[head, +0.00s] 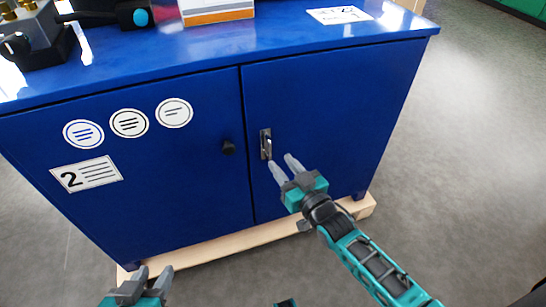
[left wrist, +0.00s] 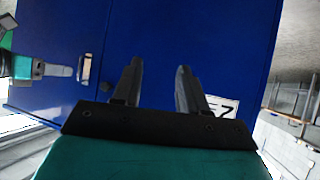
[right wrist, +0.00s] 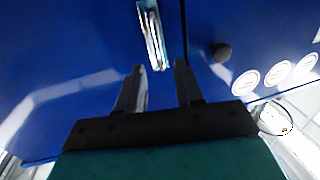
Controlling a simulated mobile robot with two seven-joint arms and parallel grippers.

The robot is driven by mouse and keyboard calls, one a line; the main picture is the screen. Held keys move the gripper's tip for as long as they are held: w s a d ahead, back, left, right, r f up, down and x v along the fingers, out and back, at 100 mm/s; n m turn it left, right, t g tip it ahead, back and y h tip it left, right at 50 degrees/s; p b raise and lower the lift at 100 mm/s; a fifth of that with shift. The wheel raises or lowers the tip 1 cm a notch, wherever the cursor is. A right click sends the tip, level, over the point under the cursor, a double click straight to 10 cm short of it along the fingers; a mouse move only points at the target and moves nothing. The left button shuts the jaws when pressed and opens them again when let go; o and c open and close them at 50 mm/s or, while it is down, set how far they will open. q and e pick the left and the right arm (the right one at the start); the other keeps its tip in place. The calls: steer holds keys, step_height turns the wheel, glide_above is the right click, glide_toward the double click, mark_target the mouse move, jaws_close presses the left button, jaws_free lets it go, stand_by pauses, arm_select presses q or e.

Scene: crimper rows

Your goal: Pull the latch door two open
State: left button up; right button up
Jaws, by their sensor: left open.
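A blue cabinet marked with a "2" label (head: 86,174) has two shut doors. Its right door (head: 325,110) carries a silver latch handle (head: 266,144) near the seam; its left door (head: 170,200) has a round black knob (head: 228,147). My right gripper (head: 281,160) is open, with its fingertips just below and right of the latch. In the right wrist view, the latch (right wrist: 152,35) lies ahead, its lower end between the fingertips; contact cannot be told. My left gripper (head: 155,272) is open and empty, low in front of the left door; the latch also shows in the left wrist view (left wrist: 86,69).
The cabinet stands on a pale wooden base (head: 240,236). On its blue top (head: 270,40) are a dark device with brass parts (head: 35,35), an orange and white box (head: 215,12) and a paper label (head: 339,15). Grey floor (head: 470,150) is clear to the right.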

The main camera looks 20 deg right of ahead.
mark_target(273, 154)
steer(key=b+x, duration=0.1)
steer(key=x, duration=0.4)
steer(key=shift+w, duration=0.1)
steer(key=shift+c, duration=0.5)
jaws_close()
stand_by(0.8)
